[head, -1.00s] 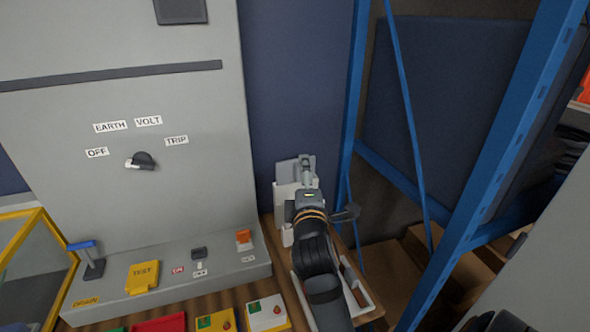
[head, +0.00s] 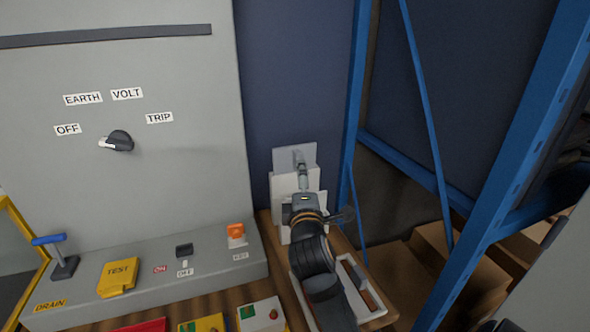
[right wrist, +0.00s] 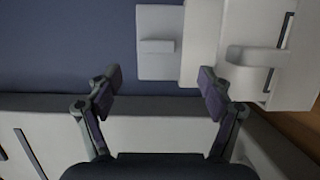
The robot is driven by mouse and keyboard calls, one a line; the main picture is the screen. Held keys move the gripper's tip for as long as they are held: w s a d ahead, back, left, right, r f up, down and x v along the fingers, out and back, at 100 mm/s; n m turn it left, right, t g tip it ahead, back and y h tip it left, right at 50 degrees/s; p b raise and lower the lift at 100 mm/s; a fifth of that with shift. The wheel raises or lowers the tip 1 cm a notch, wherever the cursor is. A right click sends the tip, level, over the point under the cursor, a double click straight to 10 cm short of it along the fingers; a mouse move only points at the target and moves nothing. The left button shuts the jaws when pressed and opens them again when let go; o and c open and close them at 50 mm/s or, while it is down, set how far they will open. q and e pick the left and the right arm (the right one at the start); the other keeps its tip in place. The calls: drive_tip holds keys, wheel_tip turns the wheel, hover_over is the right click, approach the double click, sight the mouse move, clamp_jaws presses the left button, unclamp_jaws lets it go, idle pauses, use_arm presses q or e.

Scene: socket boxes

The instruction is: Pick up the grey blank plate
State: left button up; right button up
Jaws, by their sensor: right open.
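The grey blank plate (head: 308,154) stands upright at the top of a white holder by the dark wall, partly hidden behind my right gripper. In the right wrist view the plate (right wrist: 160,18) is a pale grey rectangle with a raised bar grip across it. My right gripper (head: 299,160) reaches toward the plate. In the right wrist view my right gripper (right wrist: 160,80) is open, with its fingertips apart and nothing between them. The plate and its grip lie just beyond the fingertips, lined up with the gap. My left gripper is out of view.
The white holder (right wrist: 205,40) is beside the plate. A grey panel with a rotary knob (head: 118,141) stands at the left. A blue rack post (head: 352,100) is close on the right. A white tray (head: 375,308) lies beside my right arm.

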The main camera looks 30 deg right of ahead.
drive_tip(key=x, duration=0.3)
drive_tip(key=shift+w+d, duration=0.25)
drive_tip(key=p+x, duration=0.1)
drive_tip(key=x, duration=0.4)
drive_tip(key=shift+w+a+r, duration=0.1)
drive_tip(key=shift+w, duration=0.1)
drive_tip(key=shift+s+r, duration=0.1)
drive_tip(key=shift+s+a+r, duration=0.1)
drive_tip(key=c, duration=1)
drive_tip(key=shift+c, duration=0.7)
